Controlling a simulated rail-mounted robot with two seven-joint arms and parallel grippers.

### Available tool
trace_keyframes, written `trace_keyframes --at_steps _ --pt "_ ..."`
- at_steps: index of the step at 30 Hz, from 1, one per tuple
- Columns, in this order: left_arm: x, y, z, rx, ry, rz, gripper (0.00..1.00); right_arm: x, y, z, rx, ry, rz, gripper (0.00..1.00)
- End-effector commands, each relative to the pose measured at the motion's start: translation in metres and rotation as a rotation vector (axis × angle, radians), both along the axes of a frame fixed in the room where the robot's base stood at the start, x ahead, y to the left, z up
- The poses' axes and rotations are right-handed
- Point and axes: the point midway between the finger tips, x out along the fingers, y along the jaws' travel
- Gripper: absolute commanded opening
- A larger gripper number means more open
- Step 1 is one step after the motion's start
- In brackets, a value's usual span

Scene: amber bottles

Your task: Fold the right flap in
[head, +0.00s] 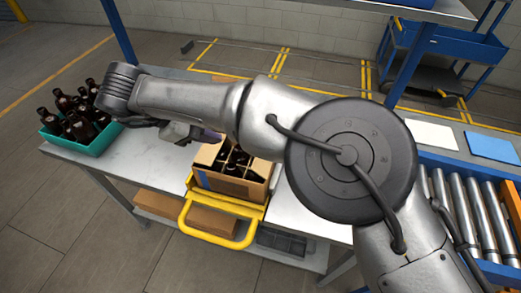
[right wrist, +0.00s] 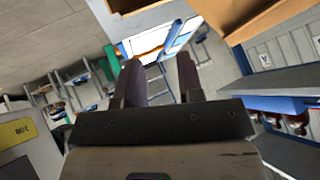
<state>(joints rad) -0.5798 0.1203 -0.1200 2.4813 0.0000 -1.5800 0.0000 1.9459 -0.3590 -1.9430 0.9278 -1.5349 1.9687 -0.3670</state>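The open cardboard box (head: 235,185) holds several dark bottles and sits in a yellow frame (head: 215,232) at the table's front edge. Its right flap cannot be made out; my right arm covers the area above the box's right and back sides. My right gripper (head: 205,136) is just above the box's back left corner. In the right wrist view its two fingers (right wrist: 158,72) stand apart with nothing between them. A brown, cardboard-like surface (right wrist: 255,18) shows at upper right there; I cannot tell which part it is. My left gripper is not in view.
A green crate (head: 96,143) of dark bottles stands at the table's left end. A roller conveyor (head: 470,210), a white sheet (head: 432,135) and a blue sheet (head: 492,147) are at the right. The table (head: 150,160) is clear between crate and box.

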Motion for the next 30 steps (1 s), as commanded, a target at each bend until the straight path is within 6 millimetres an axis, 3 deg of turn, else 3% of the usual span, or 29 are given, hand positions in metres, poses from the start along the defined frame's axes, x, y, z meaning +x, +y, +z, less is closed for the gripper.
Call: trace_keyframes --at_steps 9,15,21,30 --pt "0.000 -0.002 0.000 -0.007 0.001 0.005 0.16 -0.005 0.004 -0.006 -0.181 0.563 0.603 0.35" --pt "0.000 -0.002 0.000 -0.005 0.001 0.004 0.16 -0.005 0.005 -0.006 -0.275 0.824 0.899 0.35" --pt "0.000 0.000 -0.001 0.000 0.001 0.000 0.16 -0.005 0.005 -0.006 -0.333 0.974 1.071 0.35" --pt "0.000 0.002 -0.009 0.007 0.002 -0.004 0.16 -0.001 -0.007 -0.022 -0.354 1.029 1.130 0.35"
